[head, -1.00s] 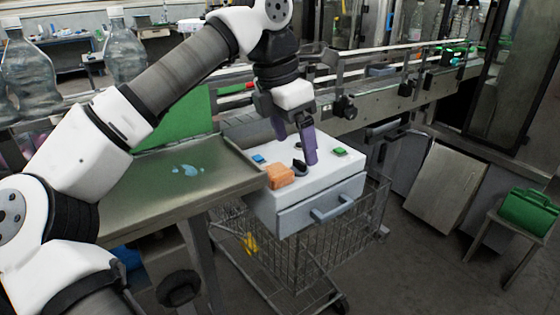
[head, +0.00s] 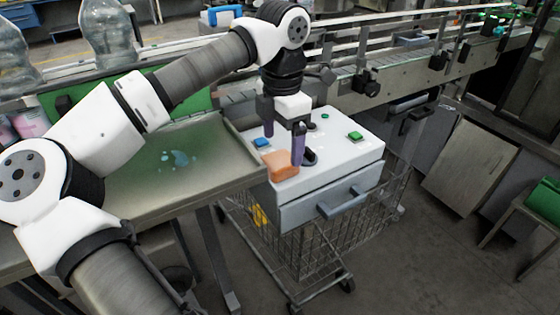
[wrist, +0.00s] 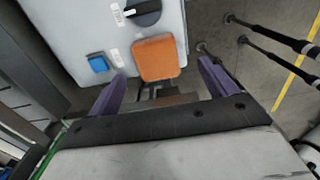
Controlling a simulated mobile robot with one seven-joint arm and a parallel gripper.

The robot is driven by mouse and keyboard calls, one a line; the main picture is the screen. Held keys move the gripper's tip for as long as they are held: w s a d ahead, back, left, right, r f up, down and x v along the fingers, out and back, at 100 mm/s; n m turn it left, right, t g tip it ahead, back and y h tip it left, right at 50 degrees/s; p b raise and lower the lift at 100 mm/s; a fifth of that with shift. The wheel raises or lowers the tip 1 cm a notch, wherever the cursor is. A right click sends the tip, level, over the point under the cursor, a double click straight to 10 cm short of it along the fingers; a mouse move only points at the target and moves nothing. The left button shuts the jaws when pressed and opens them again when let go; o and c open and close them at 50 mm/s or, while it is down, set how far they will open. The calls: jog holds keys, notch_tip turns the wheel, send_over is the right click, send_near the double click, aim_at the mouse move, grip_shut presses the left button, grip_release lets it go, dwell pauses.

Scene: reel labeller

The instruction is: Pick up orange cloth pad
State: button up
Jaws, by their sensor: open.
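The orange cloth pad (head: 281,165) lies on the near left part of the white box top, at its edge. In the wrist view the pad (wrist: 156,58) sits between the lines of the two fingers, just beyond their tips. My gripper (head: 283,146) has purple fingers and is open and empty. In the head view its fingers are over the pad, one in front of its right side. In the wrist view the fingers of my gripper (wrist: 156,78) are spread wider than the pad. I cannot tell the exact height above it.
The white box (head: 340,155) has a blue button (head: 262,142), a green button (head: 355,135), a dark knob (head: 309,157) and a drawer handle (head: 344,203). It stands on a wire cart (head: 335,240). A metal table (head: 130,190) with a wet patch is close on the left.

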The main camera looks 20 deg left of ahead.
aim_at(280, 159)
jog(key=shift+w+a+f+p, duration=0.15)
jog(key=shift+f+p, duration=0.45)
jog(key=shift+f, duration=0.8)
jog(key=shift+s+a+f+p, duration=0.1)
jog(key=shift+f+p, duration=0.5)
jog(key=shift+f, duration=0.8)
jog(key=shift+c, duration=0.3)
jog(key=c, duration=1)
notch_tip(280, 159, up, 20)
jog(key=p, duration=0.4)
